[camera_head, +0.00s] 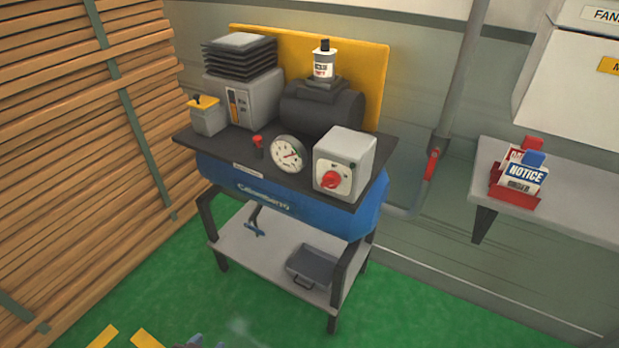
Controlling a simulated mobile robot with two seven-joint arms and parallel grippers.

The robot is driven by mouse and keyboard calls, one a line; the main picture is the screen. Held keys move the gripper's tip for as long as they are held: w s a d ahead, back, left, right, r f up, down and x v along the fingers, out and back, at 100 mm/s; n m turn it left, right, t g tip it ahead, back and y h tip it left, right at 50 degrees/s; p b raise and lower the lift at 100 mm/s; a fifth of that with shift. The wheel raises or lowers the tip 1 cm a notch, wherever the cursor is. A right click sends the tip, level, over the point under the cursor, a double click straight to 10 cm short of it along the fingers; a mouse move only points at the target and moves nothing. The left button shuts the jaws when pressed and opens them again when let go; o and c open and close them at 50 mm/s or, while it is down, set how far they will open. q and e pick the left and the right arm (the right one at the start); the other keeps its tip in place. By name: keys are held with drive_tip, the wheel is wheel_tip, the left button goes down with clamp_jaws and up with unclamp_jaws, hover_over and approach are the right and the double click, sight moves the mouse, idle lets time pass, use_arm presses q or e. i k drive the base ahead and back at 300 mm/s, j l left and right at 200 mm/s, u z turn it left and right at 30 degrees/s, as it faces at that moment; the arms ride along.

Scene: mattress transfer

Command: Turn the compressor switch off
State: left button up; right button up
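The compressor (300,207) is a blue tank under a dark top plate, on a black frame with a grey lower shelf. A grey switch box (345,155) stands at the right front of the plate. Its front carries a round red rotary switch (330,180); its exact setting is too small to read. A white pressure gauge (289,154) stands left of the box. Neither of my grippers is clearly in view. A small blurred bluish-grey shape shows at the bottom edge, and I cannot tell what it is.
Stacked wooden boards (80,150) fill the left side. A grey wall shelf (580,200) at the right holds a red holder (513,196) with notice tags (524,177). A pipe with a red valve handle (432,163) runs up behind.

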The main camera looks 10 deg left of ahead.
sight(331, 180)
drive_tip(key=i+j, duration=0.1)
drive_tip(key=j, duration=0.35)
drive_tip(key=i+j, duration=0.1)
drive_tip(key=j, duration=0.35)
drive_tip(key=i+j, duration=0.1)
drive_tip(key=j, duration=0.35)
